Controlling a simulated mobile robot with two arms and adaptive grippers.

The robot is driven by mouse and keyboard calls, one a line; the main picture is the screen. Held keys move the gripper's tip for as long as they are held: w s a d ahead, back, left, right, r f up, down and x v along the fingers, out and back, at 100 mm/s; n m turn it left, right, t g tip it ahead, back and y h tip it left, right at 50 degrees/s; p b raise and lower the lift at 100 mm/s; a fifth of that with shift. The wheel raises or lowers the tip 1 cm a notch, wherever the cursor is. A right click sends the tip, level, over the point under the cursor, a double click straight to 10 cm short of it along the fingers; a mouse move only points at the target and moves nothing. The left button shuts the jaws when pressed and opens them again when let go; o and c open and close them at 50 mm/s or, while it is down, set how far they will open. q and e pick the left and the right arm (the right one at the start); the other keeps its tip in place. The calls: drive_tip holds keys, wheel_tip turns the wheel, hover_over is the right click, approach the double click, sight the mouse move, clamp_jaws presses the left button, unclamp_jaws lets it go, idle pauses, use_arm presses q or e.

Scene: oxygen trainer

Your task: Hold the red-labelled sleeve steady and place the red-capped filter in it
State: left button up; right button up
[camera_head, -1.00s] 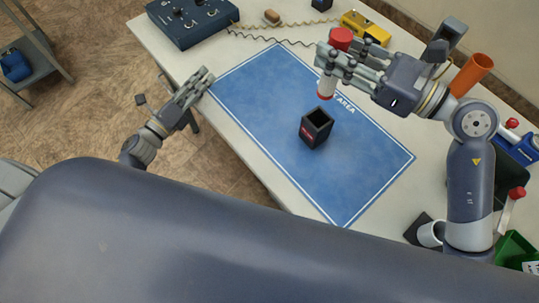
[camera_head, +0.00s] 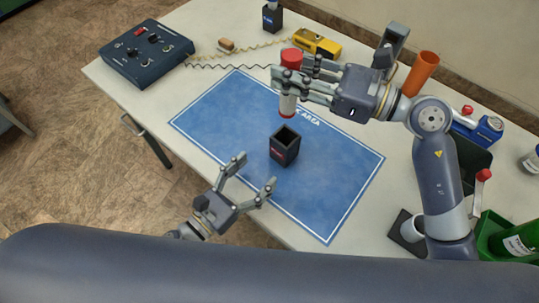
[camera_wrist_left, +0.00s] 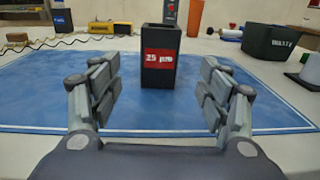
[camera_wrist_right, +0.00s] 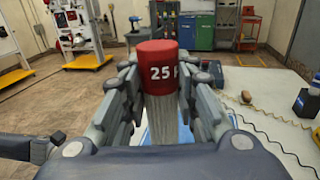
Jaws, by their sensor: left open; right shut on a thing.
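The black sleeve (camera_head: 285,147) with a red label stands upright on the blue mat (camera_head: 215,125). In the left wrist view the sleeve (camera_wrist_left: 160,75) stands beyond and between my open left fingers, its label reading "25 µm". My left gripper (camera_head: 256,172) is open and empty, low in front of the sleeve and apart from it. My right gripper (camera_head: 290,88) is shut on the red-capped filter (camera_head: 291,58) and holds it upright above the mat, slightly behind the sleeve's opening in the picture. In the right wrist view the filter's red cap (camera_wrist_right: 157,65) sits between the fingers.
A dark control box (camera_head: 146,55) stands at the back left. A yellow device (camera_head: 317,42), a small brown block (camera_head: 226,45) and cords lie along the back. An orange tube (camera_head: 422,72), a blue tool (camera_head: 487,128) and a green bin (camera_head: 490,228) stand at the right.

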sight(277, 152)
use_arm(q)
drive_tip(key=x, duration=0.9)
drive_tip(key=c, duration=1.2)
